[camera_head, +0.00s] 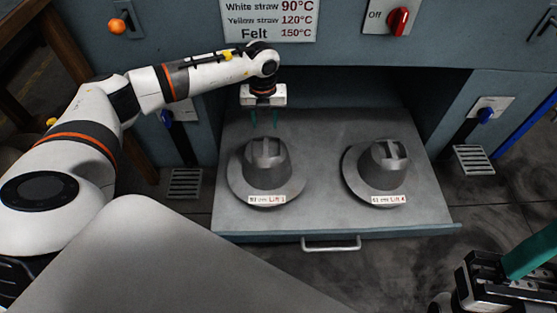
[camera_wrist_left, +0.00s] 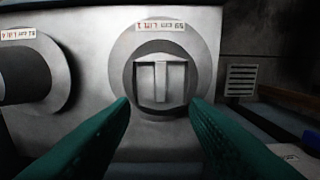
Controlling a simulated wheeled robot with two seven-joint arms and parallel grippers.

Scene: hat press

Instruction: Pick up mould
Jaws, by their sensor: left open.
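Two grey metal hat-shaped moulds sit upright on a pulled-out drawer shelf (camera_head: 320,140). The left mould (camera_head: 266,178) and the right mould (camera_head: 376,178) each have a wide brim, a slotted top with a grip bar, and a small label. My left gripper (camera_head: 263,122) is open and empty, above and slightly behind the left mould. In the left wrist view, its green fingers (camera_wrist_left: 160,112) lie either side of the left mould's top bar (camera_wrist_left: 160,82), apart from it. The right mould (camera_wrist_left: 28,75) is at the left there. My right gripper (camera_head: 490,275) is partly seen at bottom right.
The drawer's front has a handle (camera_head: 331,244). The press cabinet stands behind, with a temperature sign (camera_head: 268,18), a red switch (camera_head: 397,20) and an orange knob (camera_head: 117,27). Floor grates (camera_head: 185,183) lie beside the drawer. The shelf between the moulds is clear.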

